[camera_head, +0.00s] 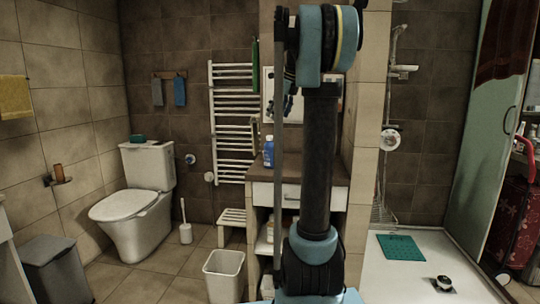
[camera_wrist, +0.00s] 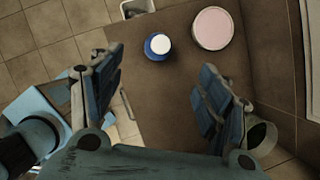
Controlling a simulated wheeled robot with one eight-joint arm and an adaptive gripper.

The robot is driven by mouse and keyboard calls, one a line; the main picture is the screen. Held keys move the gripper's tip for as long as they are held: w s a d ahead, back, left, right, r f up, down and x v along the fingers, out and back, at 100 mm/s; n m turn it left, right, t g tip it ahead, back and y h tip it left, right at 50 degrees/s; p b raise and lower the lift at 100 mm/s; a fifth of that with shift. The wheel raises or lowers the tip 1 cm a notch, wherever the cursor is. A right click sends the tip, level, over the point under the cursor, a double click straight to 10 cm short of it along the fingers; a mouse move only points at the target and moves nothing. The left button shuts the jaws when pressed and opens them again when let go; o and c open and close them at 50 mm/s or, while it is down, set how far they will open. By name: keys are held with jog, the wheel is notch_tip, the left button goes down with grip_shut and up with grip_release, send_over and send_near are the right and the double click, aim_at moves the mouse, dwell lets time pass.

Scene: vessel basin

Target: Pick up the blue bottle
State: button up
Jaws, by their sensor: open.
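The blue bottle (camera_head: 268,152) with a white cap stands upright on the brown top of a vanity cabinet in the head view, just left of my arm. In the wrist view the bottle (camera_wrist: 158,46) is seen from above, its white cap inside a blue ring. My gripper (camera_wrist: 160,85) is open and empty above the counter. Its two blue-padded fingers are spread wide, and the bottle shows beyond the fingertips, between them in the picture and apart from both. In the head view my arm hides part of the counter and the gripper's fingertips.
A round pinkish container (camera_wrist: 212,28) stands on the countertop (camera_wrist: 165,125) close right of the bottle. A dark green cup-like object (camera_wrist: 262,138) is near the right finger. A wall bounds the counter on the right. A white bin (camera_head: 224,274) stands on the floor left of the cabinet.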

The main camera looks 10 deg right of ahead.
send_over(267, 145)
jog(key=w+d, duration=0.2)
notch_tip(267, 145, down, 10)
jog(key=shift+s+d+r, duration=0.1)
jog(key=shift+s, duration=0.05)
jog(key=shift+a+f, duration=0.3)
jog(key=shift+f, duration=0.6)
jog(key=x, duration=0.5)
jog(key=shift+s+r, duration=0.1)
jog(key=shift+r, duration=0.05)
jog(key=shift+c, duration=0.8)
jog(key=shift+s+r, duration=0.1)
jog(key=c, duration=0.4)
jog(key=shift+s, duration=0.1)
jog(key=c, duration=0.5)
jog(key=shift+c, duration=1.2)
